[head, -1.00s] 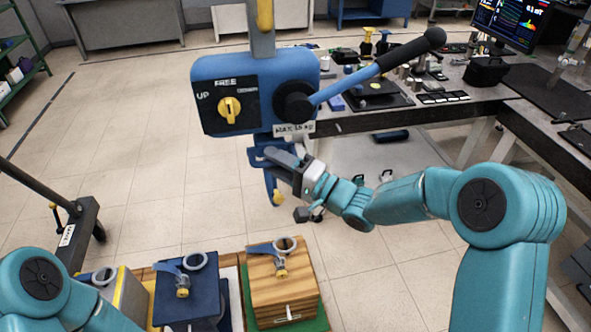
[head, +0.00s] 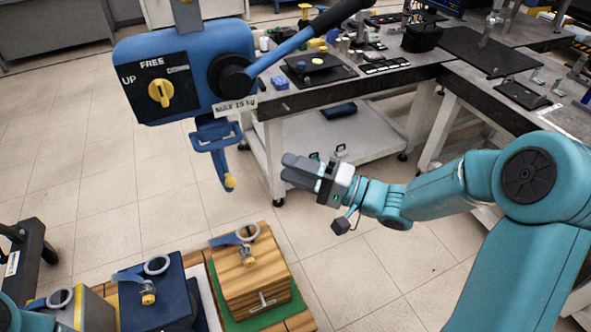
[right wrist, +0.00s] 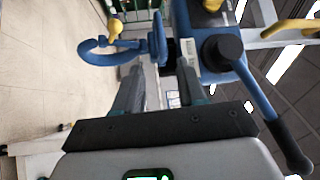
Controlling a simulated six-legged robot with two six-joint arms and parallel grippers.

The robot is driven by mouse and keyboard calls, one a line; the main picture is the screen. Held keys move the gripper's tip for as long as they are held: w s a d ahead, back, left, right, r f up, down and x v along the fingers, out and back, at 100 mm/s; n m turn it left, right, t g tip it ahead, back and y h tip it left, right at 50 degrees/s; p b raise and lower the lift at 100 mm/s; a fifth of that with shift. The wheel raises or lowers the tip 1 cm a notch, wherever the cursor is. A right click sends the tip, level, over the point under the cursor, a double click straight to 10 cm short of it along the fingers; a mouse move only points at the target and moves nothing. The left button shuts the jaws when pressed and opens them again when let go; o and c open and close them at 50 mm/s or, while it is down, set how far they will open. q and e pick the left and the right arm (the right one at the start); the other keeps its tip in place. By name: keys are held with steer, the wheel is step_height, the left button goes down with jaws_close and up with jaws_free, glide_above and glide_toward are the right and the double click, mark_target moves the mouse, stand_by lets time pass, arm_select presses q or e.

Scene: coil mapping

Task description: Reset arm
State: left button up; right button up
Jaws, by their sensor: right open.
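My right gripper (head: 290,171) is in the middle of the head view, to the right of the blue hook (head: 217,150) that hangs under the hoist, and apart from it. Its fingers are open with nothing between them. In the right wrist view the two fingers of my right gripper (right wrist: 157,75) stand apart, and the blue hook with its yellow knob (right wrist: 114,27) shows beyond them. The blue hoist (head: 190,70) has a black panel with a yellow knob and a lever. My left gripper is not in view.
A wooden block (head: 252,283) and a dark blue block (head: 158,301), each with a ring fitting on top, stand at the lower left. A workbench (head: 340,100) with tools is behind the gripper. Tiled floor (head: 120,180) lies clear on the left.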

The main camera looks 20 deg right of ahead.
steer(key=s+a+f+m+g+h, duration=0.1)
steer(key=a+f+m+g+h, duration=0.3)
steer(key=f, duration=0.8)
steer(key=s+a+f+h, duration=0.1)
steer(key=a+f, duration=0.5)
steer(key=f, duration=0.6)
steer(key=s+d+f+n+g+h, duration=0.1)
steer(key=s+f+n+g, duration=0.3)
steer(key=s, duration=0.5)
steer(key=s+d+f+n+g+h, duration=0.1)
steer(key=s+f+n+g+h, duration=0.2)
steer(key=s+f, duration=0.6)
steer(key=shift+d+n+g+h, duration=0.3)
steer(key=shift+n+g+h, duration=0.1)
steer(key=shift+n+g, duration=0.8)
